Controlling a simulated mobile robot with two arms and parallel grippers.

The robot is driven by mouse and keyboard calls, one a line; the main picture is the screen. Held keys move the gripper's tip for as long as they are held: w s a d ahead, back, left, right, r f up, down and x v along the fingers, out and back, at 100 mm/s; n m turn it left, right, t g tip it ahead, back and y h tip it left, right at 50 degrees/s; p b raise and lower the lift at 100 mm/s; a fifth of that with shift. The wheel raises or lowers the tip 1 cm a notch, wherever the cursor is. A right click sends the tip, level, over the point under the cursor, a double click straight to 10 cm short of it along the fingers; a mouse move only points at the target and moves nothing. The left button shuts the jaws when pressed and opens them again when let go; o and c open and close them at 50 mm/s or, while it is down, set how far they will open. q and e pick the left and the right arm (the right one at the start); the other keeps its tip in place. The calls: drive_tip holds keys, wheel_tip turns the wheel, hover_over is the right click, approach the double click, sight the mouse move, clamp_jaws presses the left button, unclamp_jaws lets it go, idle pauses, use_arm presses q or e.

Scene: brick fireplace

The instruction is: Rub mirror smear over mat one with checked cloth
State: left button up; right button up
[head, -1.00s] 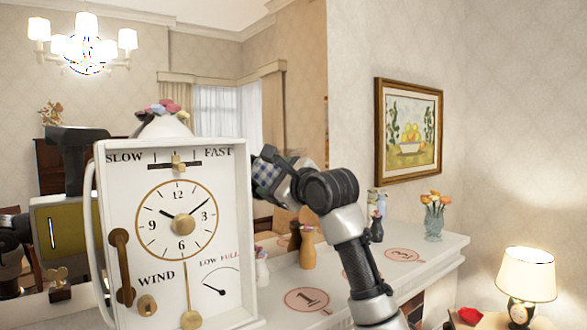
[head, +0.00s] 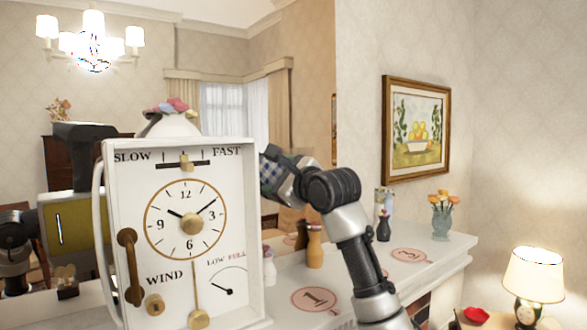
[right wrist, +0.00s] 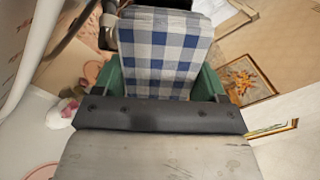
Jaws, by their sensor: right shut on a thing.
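The mirror (head: 312,100) fills the left and middle of the head view behind the mantel. Mat one (head: 314,299), a round pink disc marked 1, lies on the mantel below it. My right gripper (head: 272,170) is shut on the blue-and-white checked cloth (head: 268,177), raised above mat one at the mirror, partly behind the clock's edge. The cloth also shows in the right wrist view (right wrist: 165,50), with green parts on both sides. I cannot tell whether it touches the glass. A faint greyish patch (head: 302,155) shows beside it; whether it is the smear is unclear. My left gripper is not seen.
A large white clock (head: 185,225) blocks the view at left front. Vases (head: 314,247) and a mat marked 3 (head: 408,255) are farther along the mantel (head: 450,245). A flower vase (head: 441,220) stands at its far end. A lamp (head: 533,275) is lower right.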

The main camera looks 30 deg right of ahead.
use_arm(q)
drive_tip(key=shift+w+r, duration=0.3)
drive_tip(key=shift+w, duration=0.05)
use_arm(e)
drive_tip(key=shift+w+a+r, duration=0.1)
drive_tip(key=shift+w, duration=0.3)
use_arm(q)
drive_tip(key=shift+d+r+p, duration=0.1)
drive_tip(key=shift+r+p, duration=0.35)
drive_tip(key=shift+p, duration=0.25)
use_arm(e)
drive_tip(key=shift+w+a+r, duration=0.1)
drive_tip(key=shift+w+a, duration=0.1)
drive_tip(key=shift+w, duration=0.4)
drive_tip(key=shift+d, duration=0.1)
